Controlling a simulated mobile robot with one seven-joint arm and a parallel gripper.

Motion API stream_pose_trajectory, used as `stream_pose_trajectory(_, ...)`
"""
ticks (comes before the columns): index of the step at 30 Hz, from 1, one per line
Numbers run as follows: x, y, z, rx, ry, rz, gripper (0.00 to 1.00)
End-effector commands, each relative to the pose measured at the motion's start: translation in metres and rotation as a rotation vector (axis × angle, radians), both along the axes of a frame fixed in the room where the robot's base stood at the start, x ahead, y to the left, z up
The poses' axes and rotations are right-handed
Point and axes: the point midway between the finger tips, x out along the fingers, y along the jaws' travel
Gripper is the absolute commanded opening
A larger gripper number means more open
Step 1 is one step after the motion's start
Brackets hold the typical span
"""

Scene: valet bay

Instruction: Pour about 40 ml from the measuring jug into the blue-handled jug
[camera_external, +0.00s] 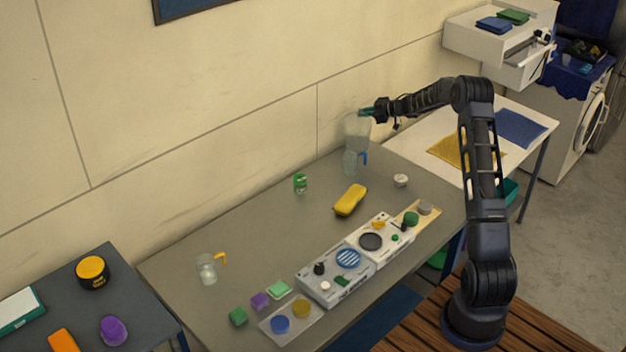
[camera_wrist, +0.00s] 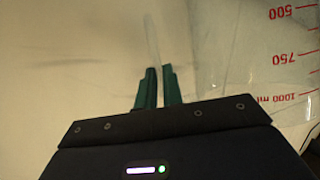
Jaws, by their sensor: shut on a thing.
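My gripper (camera_external: 372,112) is at the back right of the grey table and is shut on the measuring jug (camera_external: 356,128), a clear vessel held up in the air. In the wrist view the measuring jug (camera_wrist: 262,60) fills the right side, with red marks reading 500, 750 and 1000 ml upside down. My gripper's green fingers (camera_wrist: 158,85) close on a thin clear part, apparently its handle. The blue-handled jug (camera_external: 350,162) stands upright on the table, below the measuring jug. Its blue handle points right. I cannot tell the liquid level in either jug.
A yellow-handled jug (camera_external: 207,270) stands at the table's left. The table's left middle is clear.

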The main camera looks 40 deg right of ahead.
Motion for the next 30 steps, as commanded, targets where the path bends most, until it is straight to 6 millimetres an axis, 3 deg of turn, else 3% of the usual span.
stream_pose_trajectory(16,-0.027,0.043,0.046,-0.300,-0.189,0.001,0.00)
stream_pose_trajectory(30,-0.042,0.068,0.088,-0.547,-0.343,0.001,0.00)
